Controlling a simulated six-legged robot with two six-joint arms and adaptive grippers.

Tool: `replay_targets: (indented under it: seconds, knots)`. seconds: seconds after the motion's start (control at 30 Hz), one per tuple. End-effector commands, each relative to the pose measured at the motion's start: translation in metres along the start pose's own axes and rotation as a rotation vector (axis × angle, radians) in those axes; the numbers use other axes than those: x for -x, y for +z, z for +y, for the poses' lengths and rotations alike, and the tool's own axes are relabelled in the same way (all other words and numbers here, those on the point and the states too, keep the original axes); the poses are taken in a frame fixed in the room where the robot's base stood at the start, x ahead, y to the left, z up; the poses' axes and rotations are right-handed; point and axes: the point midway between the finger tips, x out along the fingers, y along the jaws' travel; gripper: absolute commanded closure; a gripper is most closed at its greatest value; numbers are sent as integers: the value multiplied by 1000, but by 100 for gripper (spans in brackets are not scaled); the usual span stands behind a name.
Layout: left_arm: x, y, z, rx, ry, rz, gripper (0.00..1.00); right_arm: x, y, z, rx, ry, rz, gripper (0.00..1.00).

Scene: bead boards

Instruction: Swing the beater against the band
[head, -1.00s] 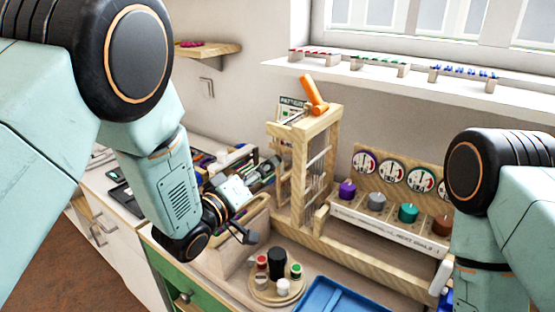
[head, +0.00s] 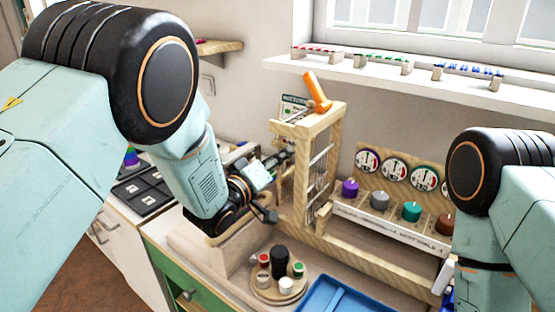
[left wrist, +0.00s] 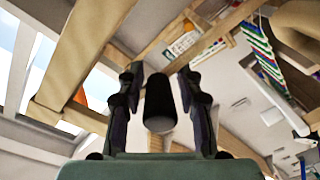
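A wooden frame (head: 335,150) with thin upright wires stands on the bench in the head view. An orange handle-like piece (head: 316,92) leans on its top; I cannot tell if this is the beater. My left gripper (head: 285,157) is close to the frame's left side. In the left wrist view my left gripper (left wrist: 161,85) has its fingers apart, with a dark cylinder (left wrist: 160,103) between them. Gaps show on both sides of it. I cannot identify a band for certain. The right gripper is out of view; only my right arm shows.
A row of coloured knobs (head: 411,211) with dials behind stands right of the frame. A round wooden tray (head: 265,293) with small cylinders and a blue tray (head: 337,297) lie in front. Bead boards (head: 381,62) stand on the sill.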

Motion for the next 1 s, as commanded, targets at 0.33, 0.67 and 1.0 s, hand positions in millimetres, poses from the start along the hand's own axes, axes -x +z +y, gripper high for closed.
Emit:
replay_targets:
  seconds: [0.33,0.67,1.0]
  knots:
    - [0,-1,0,2,0,1,99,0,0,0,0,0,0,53]
    - [0,-2,0,5,-1,4,100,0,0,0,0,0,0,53]
    - [0,-11,-8,-124,2,13,100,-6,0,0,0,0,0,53]
